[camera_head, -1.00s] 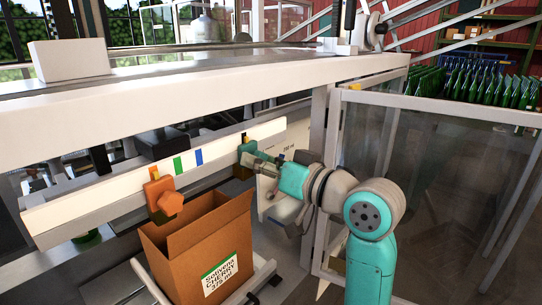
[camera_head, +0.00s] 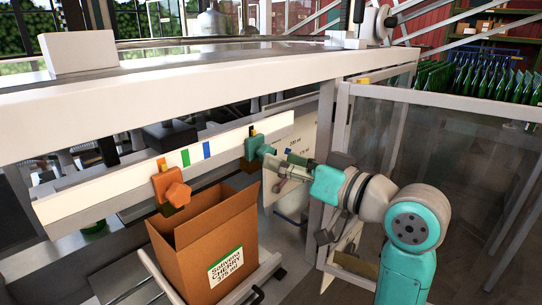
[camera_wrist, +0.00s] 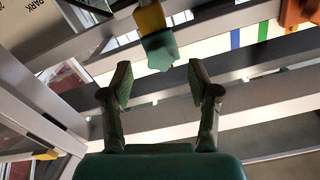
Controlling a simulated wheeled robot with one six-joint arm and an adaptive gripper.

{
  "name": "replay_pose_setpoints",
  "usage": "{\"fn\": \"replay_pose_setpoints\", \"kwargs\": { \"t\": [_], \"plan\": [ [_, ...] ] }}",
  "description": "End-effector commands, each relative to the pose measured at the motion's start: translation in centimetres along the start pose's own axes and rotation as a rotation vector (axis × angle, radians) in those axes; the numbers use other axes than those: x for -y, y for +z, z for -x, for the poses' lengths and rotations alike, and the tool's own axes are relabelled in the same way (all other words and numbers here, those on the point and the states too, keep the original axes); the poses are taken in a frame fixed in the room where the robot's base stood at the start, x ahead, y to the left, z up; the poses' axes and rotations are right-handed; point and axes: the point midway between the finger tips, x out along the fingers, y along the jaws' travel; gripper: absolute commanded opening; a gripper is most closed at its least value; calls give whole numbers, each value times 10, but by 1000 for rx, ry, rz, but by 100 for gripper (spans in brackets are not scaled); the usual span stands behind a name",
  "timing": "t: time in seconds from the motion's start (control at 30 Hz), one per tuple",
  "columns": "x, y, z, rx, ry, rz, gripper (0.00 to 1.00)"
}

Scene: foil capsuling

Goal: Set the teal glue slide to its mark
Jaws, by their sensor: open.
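The teal glue slide (camera_head: 259,150) sits on the right part of the white rail (camera_head: 110,186). A dark and yellow piece shows at its top, and its faceted knob points toward my arm. My gripper (camera_head: 284,164) is just right of the slide, a little apart from it. In the wrist view the gripper (camera_wrist: 156,88) is open and empty, with the teal knob (camera_wrist: 159,52) ahead of the gap between the fingertips. A green mark (camera_head: 185,157) and a blue mark (camera_head: 207,149) are on the rail left of the slide. I cannot make out a teal mark.
An orange slide (camera_head: 171,188) sits on the rail's left part, under an orange mark (camera_head: 161,162). An open cardboard box (camera_head: 205,245) stands below the rail. A white machine beam (camera_head: 220,85) runs above, and a clear-panelled frame (camera_head: 440,98) stands at right.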

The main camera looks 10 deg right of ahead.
Motion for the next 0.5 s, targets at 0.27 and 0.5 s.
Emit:
{"fn": "replay_pose_setpoints", "kwargs": {
  "t": [0.27,0.5],
  "plan": [
    [-1,0,52,-1,3,1,61],
    [0,0,70,-1,0,1,61]
  ]
}}
